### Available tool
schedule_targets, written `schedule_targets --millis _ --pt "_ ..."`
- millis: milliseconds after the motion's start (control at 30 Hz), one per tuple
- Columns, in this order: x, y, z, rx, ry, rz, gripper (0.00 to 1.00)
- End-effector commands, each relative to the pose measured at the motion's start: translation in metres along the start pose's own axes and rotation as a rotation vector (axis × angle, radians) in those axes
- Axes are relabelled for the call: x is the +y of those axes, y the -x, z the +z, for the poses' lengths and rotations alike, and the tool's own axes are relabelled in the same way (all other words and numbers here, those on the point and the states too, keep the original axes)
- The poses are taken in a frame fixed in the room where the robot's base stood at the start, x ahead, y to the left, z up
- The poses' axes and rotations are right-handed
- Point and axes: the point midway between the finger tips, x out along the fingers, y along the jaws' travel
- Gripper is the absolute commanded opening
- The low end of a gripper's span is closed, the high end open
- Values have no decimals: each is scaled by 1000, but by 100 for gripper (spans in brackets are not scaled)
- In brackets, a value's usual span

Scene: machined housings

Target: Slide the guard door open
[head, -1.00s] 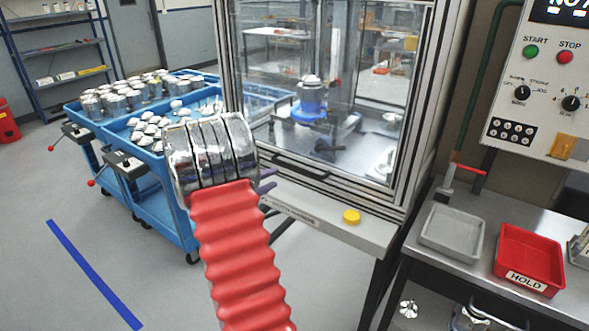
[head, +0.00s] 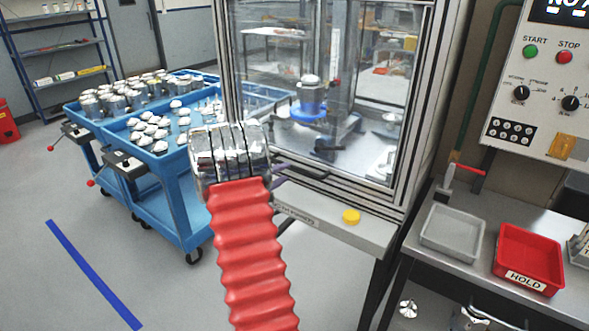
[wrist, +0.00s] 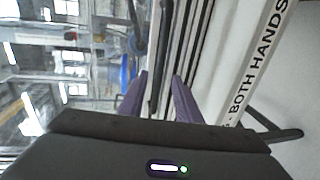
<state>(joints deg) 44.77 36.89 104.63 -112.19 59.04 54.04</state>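The guard door (head: 290,110) is a clear panel in a metal frame on the press enclosure, and it is across the front of the machine. A dark bar that looks like its handle (head: 305,173) runs along its lower edge. My gripper (head: 282,170) is just left of that bar, partly hidden by my wrist. In the wrist view, the two purple fingers of my gripper (wrist: 159,82) stand apart. The dark bar (wrist: 164,40) shows in line with the gap between them; I cannot tell whether either finger touches it. Behind the panel is a blue fixture (head: 311,110).
A ledge with a yellow button (head: 351,217) lies below the door. Blue carts (head: 185,205) with metal parts stand at the left. A bench (head: 440,265) with a grey tray (head: 452,232) and a red tray (head: 528,258) is at the right, below a control panel (head: 545,90).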

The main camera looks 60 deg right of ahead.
Motion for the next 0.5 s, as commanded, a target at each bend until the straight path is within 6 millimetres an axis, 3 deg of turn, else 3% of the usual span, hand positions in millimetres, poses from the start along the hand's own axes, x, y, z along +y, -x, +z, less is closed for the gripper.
schedule_targets --millis 300,500 --pt "0 -50 1 -3 -1 1 31" --pt "0 -69 1 -2 -1 1 31"
